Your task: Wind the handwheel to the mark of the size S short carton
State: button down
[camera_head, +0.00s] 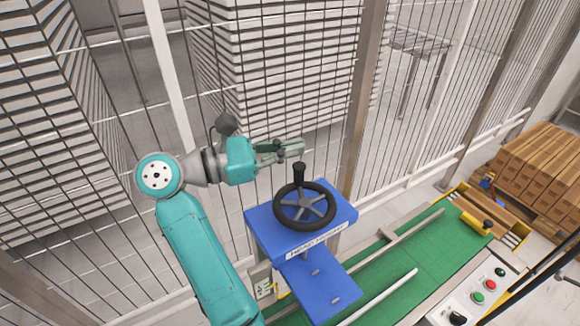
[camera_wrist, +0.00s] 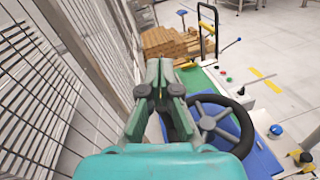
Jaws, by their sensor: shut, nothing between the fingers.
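The black handwheel (camera_head: 304,204) lies on top of a blue housing (camera_head: 262,222), with an upright crank knob (camera_head: 299,172) at its far side. It also shows in the wrist view (camera_wrist: 209,123), right of my fingers. My gripper (camera_head: 299,147) is shut and empty. It is beyond and slightly left of the knob in the head view, apart from the wheel. In the wrist view my closed fingers (camera_wrist: 165,72) point toward the cartons. A label reading "HEAD HEIGHT" (camera_head: 315,242) is on the housing's front. No size S mark is readable.
A wire fence (camera_head: 318,90) runs close behind my gripper. A green conveyor bed (camera_head: 430,245) extends right of the housing. Brown cartons (camera_head: 545,165) are stacked at the far right. A control panel with buttons (camera_head: 478,298) is at the lower right.

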aim_at(283, 198)
jog(key=s+a+f+t+y, duration=0.1)
jog(key=s+t, duration=0.1)
jog(key=s+a+f+m+t+y, duration=0.1)
jog(key=s+f, duration=0.1)
jog(key=s+a+f+t+y, duration=0.1)
jog(key=s+f+t, duration=0.1)
jog(key=shift+a+f+m+t+y, duration=0.1)
jog(key=shift+a+m+t+y, duration=0.2)
jog(key=shift+y, duration=0.1)
jog(key=s+a+f+m+t+y, duration=0.25)
jog(key=s+t+y, duration=0.25)
jog(key=s+y, duration=0.3)
jog(key=shift+m, duration=0.35)
jog(key=x, duration=1)
jog(key=shift+w+a, duration=0.15)
jog(key=shift+w, duration=0.1)
jog(key=d, duration=0.1)
jog(key=w+d, duration=0.1)
jog(key=shift+w+d+f, duration=0.1)
jog(key=shift+w+d, duration=0.45)
jog(key=shift+d, duration=0.15)
